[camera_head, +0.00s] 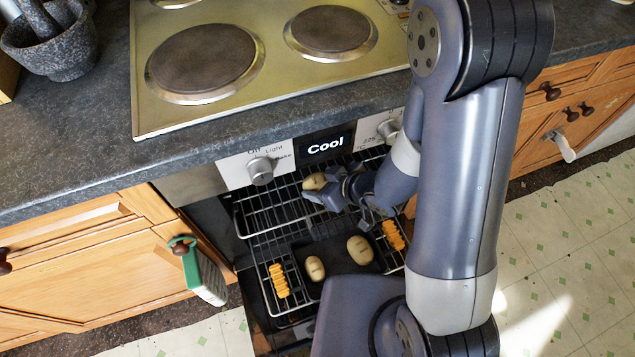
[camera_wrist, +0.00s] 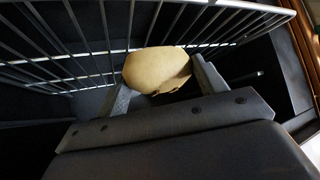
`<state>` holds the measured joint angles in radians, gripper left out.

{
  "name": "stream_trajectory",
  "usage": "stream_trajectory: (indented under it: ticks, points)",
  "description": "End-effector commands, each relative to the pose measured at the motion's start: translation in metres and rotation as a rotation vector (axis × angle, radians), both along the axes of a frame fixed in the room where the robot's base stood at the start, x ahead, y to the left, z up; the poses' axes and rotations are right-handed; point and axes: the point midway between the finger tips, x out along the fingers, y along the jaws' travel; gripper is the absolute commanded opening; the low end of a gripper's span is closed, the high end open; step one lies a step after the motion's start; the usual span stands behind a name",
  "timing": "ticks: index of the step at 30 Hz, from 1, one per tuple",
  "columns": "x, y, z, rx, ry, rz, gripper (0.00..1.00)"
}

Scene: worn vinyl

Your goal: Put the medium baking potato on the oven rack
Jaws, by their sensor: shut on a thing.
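My gripper (camera_head: 318,191) is shut on a pale tan potato (camera_head: 314,182) inside the oven opening, over the wire oven rack (camera_head: 262,214). In the wrist view the potato (camera_wrist: 157,70) sits between the two fingers of my gripper (camera_wrist: 162,88), close beside the rack bars (camera_wrist: 75,45). I cannot tell if it touches the bars. Two more tan potatoes, one on the left (camera_head: 315,268) and one on the right (camera_head: 360,250), lie on a dark tray (camera_head: 337,254) nearer the front. Which is the medium one is not clear from size here.
Orange ridged pieces lie left (camera_head: 278,280) and right (camera_head: 393,235) of the tray. The control panel (camera_head: 325,146) reads "Cool" above the opening. The hob (camera_head: 270,50) and a stone mortar (camera_head: 52,45) are above.

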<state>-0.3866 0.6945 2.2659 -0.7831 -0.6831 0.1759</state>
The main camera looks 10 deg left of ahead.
Motion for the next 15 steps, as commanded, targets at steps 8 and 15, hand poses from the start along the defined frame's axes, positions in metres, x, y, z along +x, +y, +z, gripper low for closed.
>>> stream_trajectory:
  ticks: [8,15]
  points:
    - [-0.0036,-0.0051,-0.0208,0.001,0.000,0.005,0.41]
    - [-0.0036,-0.0049,-0.0217,0.001,0.000,0.005,0.41]
